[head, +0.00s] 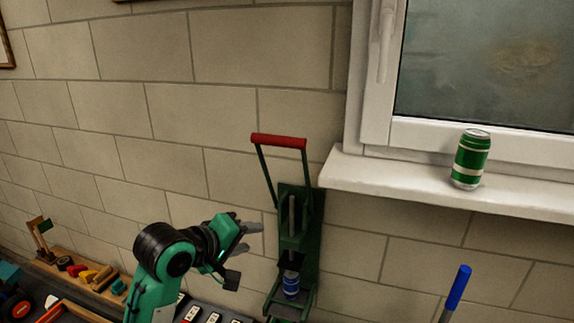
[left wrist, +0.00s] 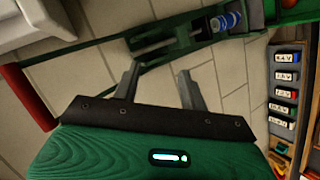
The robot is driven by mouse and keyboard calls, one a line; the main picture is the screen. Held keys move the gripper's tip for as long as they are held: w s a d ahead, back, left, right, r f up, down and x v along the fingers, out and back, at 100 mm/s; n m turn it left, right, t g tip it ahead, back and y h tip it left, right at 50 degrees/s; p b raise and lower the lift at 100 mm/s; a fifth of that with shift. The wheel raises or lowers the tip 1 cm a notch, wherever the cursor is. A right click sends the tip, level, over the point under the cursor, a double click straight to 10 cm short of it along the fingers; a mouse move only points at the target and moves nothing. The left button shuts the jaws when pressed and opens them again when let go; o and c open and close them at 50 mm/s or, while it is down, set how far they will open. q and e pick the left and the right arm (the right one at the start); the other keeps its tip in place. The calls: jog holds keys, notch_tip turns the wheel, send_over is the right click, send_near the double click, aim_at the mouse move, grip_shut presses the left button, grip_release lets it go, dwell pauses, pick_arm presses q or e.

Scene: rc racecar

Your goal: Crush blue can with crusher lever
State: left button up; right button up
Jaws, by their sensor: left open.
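The green can crusher (head: 310,232) is mounted on the wall in the middle of the head view. Its lever has a red handle (head: 279,141) and is raised. The blue can (head: 291,285) stands upright in the bottom of the crusher. In the left wrist view the can (left wrist: 228,20) shows at the top, on its side because the camera is turned, and the red handle (left wrist: 24,100) is at the left edge. My left gripper (head: 252,238) is open and empty, left of the crusher and below the handle, apart from both. My right gripper is not in view.
A green can (head: 471,159) stands on the white window sill (head: 420,187) at the right. A blue-handled tool (head: 457,288) rises at the lower right. Labelled batteries (left wrist: 284,95) and a wooden rack (head: 95,281) lie below left. The wall around the handle is clear.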

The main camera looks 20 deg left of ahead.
aim_at(287, 140)
pick_arm(q)
notch_tip(287, 140, up, 19)
jog(key=n+t+h, duration=0.2)
jog(key=n+t, duration=0.1)
jog(key=n, duration=0.1)
jog(key=p+x, duration=0.1)
jog(key=x, duration=0.6)
jog(key=p+x, duration=0.1)
jog(key=x, duration=0.6)
jog(key=shift+w+a+r, duration=0.15)
jog(key=shift+a+r, duration=0.05)
jog(key=shift+a, duration=0.05)
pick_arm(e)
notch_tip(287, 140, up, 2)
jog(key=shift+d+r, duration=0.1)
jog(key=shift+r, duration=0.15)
pick_arm(q)
grip_shut()
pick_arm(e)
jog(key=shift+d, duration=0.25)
